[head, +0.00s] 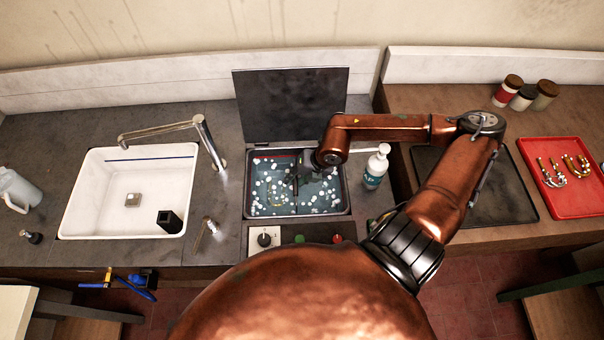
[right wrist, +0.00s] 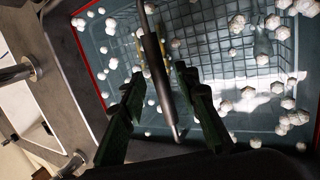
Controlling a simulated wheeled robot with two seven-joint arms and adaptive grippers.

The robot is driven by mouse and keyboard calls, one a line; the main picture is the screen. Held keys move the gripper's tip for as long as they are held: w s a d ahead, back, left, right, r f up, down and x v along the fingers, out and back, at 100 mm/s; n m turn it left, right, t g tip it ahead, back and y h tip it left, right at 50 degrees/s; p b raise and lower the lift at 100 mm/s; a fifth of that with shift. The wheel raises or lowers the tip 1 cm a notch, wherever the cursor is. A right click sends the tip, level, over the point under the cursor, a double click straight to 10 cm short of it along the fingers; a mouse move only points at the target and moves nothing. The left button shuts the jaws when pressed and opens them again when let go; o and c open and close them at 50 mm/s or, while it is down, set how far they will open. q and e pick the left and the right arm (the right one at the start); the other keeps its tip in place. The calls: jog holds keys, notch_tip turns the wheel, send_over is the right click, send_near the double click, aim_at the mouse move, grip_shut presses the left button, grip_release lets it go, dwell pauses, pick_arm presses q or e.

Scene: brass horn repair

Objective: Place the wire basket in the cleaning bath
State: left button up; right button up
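The cleaning bath (head: 248,190) is a steel-rimmed tank of bluish liquid dotted with white foam-like lumps. Its dark lid (head: 290,103) stands open behind it. The wire basket (right wrist: 215,45) is a pale grid down in the bath in the right wrist view, with brass-coloured pieces inside. Its dark bar-like handle (right wrist: 153,50) rises toward my right gripper. My right gripper (right wrist: 160,72) is over the bath, its fingers apart on either side of the handle, with gaps visible. It also shows in the head view (head: 296,178). My left gripper is not in view.
A white sink (head: 95,205) with a tap is at left. A white pump bottle (head: 375,168) stands close to the bath's right, beside my right arm. Control knobs (head: 264,239) are in front. A red tray (head: 565,180) with brass parts and several jars (head: 523,96) are at right.

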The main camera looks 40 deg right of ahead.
jog(key=p+v, duration=0.4)
jog(key=v, duration=0.7)
jog(key=shift+r+p, duration=0.25)
jog(key=shift+p, duration=0.15)
